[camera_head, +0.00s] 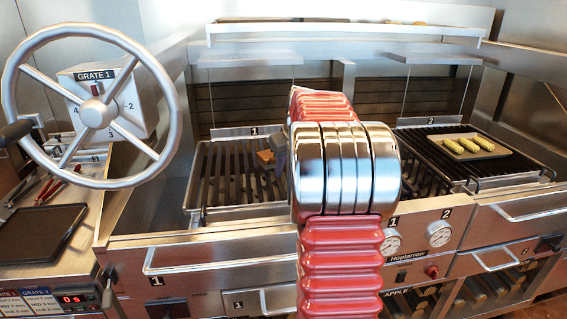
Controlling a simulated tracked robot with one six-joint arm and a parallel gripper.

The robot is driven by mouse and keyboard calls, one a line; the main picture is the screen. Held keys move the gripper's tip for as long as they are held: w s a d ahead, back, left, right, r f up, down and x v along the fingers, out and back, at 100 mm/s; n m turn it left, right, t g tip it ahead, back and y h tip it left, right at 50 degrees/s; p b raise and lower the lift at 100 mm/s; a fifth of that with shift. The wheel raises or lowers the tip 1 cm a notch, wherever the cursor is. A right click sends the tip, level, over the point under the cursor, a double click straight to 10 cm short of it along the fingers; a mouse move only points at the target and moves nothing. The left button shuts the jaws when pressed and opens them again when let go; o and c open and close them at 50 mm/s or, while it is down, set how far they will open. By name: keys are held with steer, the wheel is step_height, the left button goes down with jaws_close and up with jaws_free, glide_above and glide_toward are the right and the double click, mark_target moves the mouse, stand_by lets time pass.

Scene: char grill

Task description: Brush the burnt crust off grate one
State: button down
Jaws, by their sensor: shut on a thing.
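Grate one (217,180) is the left grill grate, with dark bars in a steel frame under a plate marked 1. My gripper (275,150) is partly hidden behind my red and chrome arm, over the grate's right part. It is shut on a small brown block that looks like the brush (265,157). The brush is low over the bars; I cannot tell if it touches them. Burnt crust cannot be made out on the bars at this size. The grate's right end is hidden by my arm.
Grate two (490,180) at right holds a tray with several yellow-green pieces (470,146). A large handwheel (97,113) stands at left before the GRATE 1 dial box. Tongs (48,190) and a dark tray (40,233) lie below it. A shelf (340,31) runs above.

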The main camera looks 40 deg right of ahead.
steer(key=shift+f, duration=1.45)
steer(key=shift+f, duration=1.05)
steer(key=shift+w+d, duration=0.1)
steer(key=shift+w+d, duration=0.5)
steer(key=shift+w, duration=0.25)
steer(key=shift+w+d, duration=0.5)
steer(key=shift+w, duration=0.25)
steer(key=shift+w+d, duration=0.15)
steer(key=shift+w, duration=0.05)
steer(key=shift+w+d+f, duration=0.1)
steer(key=shift+w+d, duration=0.35)
steer(key=shift+w, duration=0.25)
steer(key=shift+w+d+f, duration=0.1)
steer(key=shift+w+d, duration=0.35)
steer(key=shift+w, duration=0.2)
steer(key=shift+a, duration=0.15)
